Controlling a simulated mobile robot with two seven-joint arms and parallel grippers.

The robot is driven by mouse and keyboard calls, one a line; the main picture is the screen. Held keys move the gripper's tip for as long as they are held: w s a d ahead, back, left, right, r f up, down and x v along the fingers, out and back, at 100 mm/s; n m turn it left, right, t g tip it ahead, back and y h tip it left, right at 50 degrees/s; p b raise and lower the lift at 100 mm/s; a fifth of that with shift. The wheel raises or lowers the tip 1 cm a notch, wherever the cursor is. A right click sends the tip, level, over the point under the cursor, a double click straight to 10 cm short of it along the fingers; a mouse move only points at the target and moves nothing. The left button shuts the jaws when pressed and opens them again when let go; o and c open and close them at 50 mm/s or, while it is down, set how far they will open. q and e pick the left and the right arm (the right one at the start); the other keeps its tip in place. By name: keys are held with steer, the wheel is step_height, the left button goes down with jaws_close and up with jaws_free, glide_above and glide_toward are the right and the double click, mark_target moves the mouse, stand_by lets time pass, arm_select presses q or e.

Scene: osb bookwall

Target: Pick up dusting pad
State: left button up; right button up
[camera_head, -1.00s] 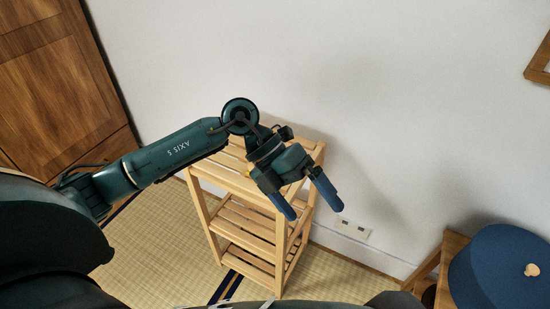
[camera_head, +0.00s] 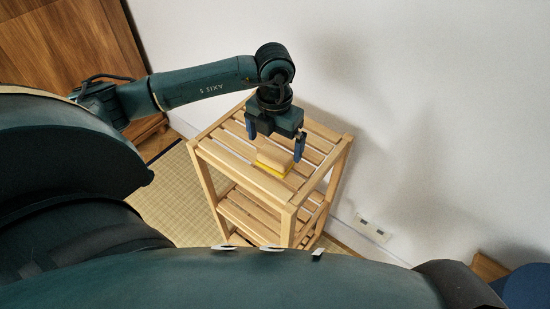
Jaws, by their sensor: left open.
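The dusting pad (camera_head: 274,160), a small block with a tan upper part and a yellow lower edge, lies on the slatted top of a light wooden shelf rack (camera_head: 240,172). My left gripper (camera_head: 275,145) is above the pad and points down. Its two blue fingers are apart, one on the left and one on the right. The gripper is open with nothing between its fingers. I cannot tell the exact height gap to the pad. My right gripper is not in view.
The rack has lower slatted shelves (camera_head: 250,212) and stands close to a white wall (camera_head: 440,110). A wooden cabinet (camera_head: 65,40) is at the upper left. A blue round object (camera_head: 527,288) shows at the lower right. Tatami floor (camera_head: 180,205) lies left of the rack.

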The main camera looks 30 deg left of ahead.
mark_target(275, 154)
arm_select(q)
step_height(275, 154, down, 5)
steer(key=shift+w+f, duration=0.15)
steer(key=c, duration=1)
